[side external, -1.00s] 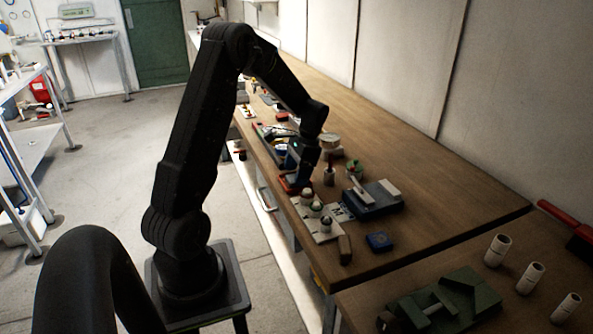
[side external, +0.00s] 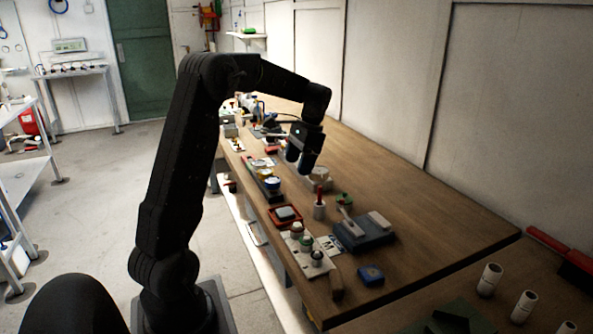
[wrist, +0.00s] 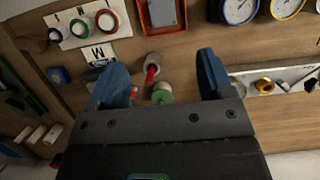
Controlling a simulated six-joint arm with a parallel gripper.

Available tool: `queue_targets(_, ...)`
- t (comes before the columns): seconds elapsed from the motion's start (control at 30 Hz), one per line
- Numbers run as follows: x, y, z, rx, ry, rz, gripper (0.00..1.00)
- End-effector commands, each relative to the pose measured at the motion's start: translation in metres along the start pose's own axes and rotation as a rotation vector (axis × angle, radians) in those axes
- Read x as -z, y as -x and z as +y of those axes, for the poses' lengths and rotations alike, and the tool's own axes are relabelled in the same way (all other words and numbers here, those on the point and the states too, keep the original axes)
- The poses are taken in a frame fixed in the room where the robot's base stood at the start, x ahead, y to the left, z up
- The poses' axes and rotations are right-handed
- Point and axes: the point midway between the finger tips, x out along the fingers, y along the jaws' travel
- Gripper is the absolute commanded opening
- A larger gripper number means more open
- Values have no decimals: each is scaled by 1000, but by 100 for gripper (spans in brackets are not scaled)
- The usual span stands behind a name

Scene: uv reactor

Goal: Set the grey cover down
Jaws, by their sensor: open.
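The grey cover (side external: 285,213), a flat grey block, lies in a red tray (side external: 273,222) near the bench's left edge. In the wrist view the grey cover (wrist: 165,12) shows at the top, inside the orange-red frame of the tray (wrist: 143,18), partly cut off by the picture edge. My gripper (side external: 300,163) is raised above the bench, beyond the tray and clear of it. Its two blue fingers are spread with nothing between them in the wrist view (wrist: 160,66).
A pale cylinder with a red top (side external: 319,207) and a small green-topped item (side external: 344,200) stand below and near my gripper.

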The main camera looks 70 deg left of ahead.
Motion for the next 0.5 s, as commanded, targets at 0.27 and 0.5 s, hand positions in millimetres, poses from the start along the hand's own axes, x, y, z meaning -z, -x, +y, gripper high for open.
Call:
queue_targets(0.27, -28, 44, 101, 95, -4, 210, 74)
queue_targets(0.5, -85, 48, 206, 112, -1, 491, 74)
